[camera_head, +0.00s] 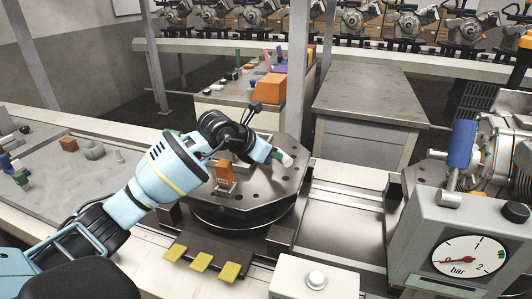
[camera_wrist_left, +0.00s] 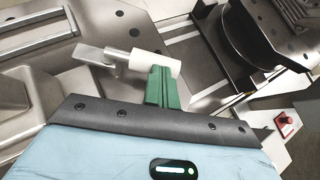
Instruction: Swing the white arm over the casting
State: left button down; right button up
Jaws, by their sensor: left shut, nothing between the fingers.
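The white arm's pale cylindrical end (camera_head: 287,160) shows just beyond my left fingertips in the head view. In the left wrist view the white cylinder (camera_wrist_left: 155,63) joins a grey metal link (camera_wrist_left: 98,55). My left gripper (camera_head: 276,154) is shut and empty over the octagonal metal plate (camera_head: 262,186). Its green fingers (camera_wrist_left: 163,76) reach up against the side of the white cylinder, apparently touching it. I cannot clearly pick out the casting; my arm covers part of the plate. My right gripper is not in view.
An orange clamp-like part (camera_head: 223,174) stands on the plate beside my arm. A pressure gauge (camera_head: 470,258) stands at right. The grey table (camera_head: 369,90) behind is clear.

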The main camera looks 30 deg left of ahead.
aim_at(287, 156)
pick_arm(q)
jog(key=shift+w+d+f, duration=0.45)
jog(key=shift+w+d, duration=0.05)
jog(key=shift+d, duration=0.1)
jog(key=shift+w+d+p, duration=0.35)
jog(key=shift+w+d, duration=0.1)
jog(key=shift+w, duration=0.25)
jog(key=shift+w+d+r, duration=0.1)
jog(key=shift+w+d, duration=0.15)
jog(key=shift+w, duration=0.45)
jog(key=shift+w+r, duration=0.1)
jog(key=shift+w, duration=0.05)
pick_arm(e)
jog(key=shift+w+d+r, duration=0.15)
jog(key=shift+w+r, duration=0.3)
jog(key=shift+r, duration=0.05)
pick_arm(q)
jog(key=shift+r, duration=0.1)
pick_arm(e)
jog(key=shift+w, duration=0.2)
